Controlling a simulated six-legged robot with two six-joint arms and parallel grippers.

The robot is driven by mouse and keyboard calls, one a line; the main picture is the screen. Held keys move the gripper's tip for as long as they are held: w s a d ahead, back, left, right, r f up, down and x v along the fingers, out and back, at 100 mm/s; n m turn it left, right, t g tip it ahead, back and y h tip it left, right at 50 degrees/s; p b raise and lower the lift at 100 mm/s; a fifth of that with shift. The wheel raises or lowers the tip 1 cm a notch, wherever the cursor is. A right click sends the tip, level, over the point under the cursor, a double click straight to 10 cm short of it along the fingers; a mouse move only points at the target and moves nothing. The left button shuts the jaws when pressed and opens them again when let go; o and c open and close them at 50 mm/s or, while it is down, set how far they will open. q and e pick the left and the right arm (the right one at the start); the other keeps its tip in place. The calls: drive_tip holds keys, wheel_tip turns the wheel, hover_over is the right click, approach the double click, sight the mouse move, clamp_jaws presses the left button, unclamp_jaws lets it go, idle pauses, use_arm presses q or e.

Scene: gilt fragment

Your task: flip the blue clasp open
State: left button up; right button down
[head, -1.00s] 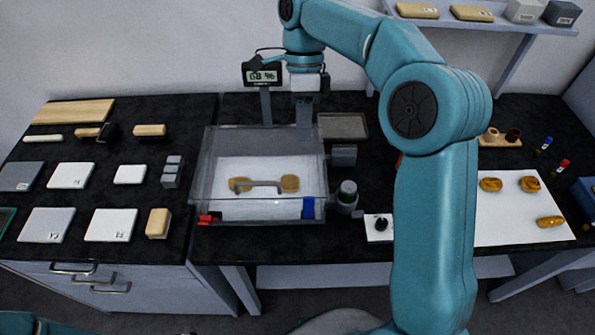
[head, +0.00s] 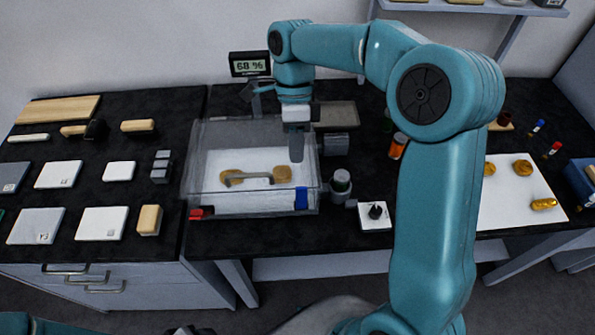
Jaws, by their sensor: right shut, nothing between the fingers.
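The blue clasp (head: 301,198) is at the front right corner of a clear box (head: 250,204) and stands upright against its front wall. A red clasp (head: 202,213) at the front left corner sits lower and looks flat. My right gripper (head: 296,157) points down over the right part of the box, behind and above the blue clasp and apart from it in the picture. Its fingers are shut and empty. Gilt pieces (head: 231,177) joined by a grey bar lie on white inside the box. My left gripper is out of view.
A grey knob fitting (head: 341,182) stands at the box's right side. A display reading 68 % (head: 250,65) stands behind. An orange jar (head: 398,146) and a small white plate with a black knob (head: 375,214) are to the right. White blocks lie left.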

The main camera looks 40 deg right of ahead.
sight(298, 186)
drive_tip(key=shift+x, duration=1)
drive_tip(key=s, duration=0.1)
drive_tip(key=s+a, duration=0.1)
drive_tip(key=shift+s+a+f+p, duration=0.1)
drive_tip(key=shift+s+a+p, duration=0.2)
drive_tip(key=shift+s, duration=0.1)
drive_tip(key=shift+s+a, duration=0.25)
drive_tip(key=shift+s, duration=0.15)
drive_tip(key=shift+w+d+f, duration=0.1)
drive_tip(key=shift+w, duration=0.1)
drive_tip(key=shift+s, duration=0.2)
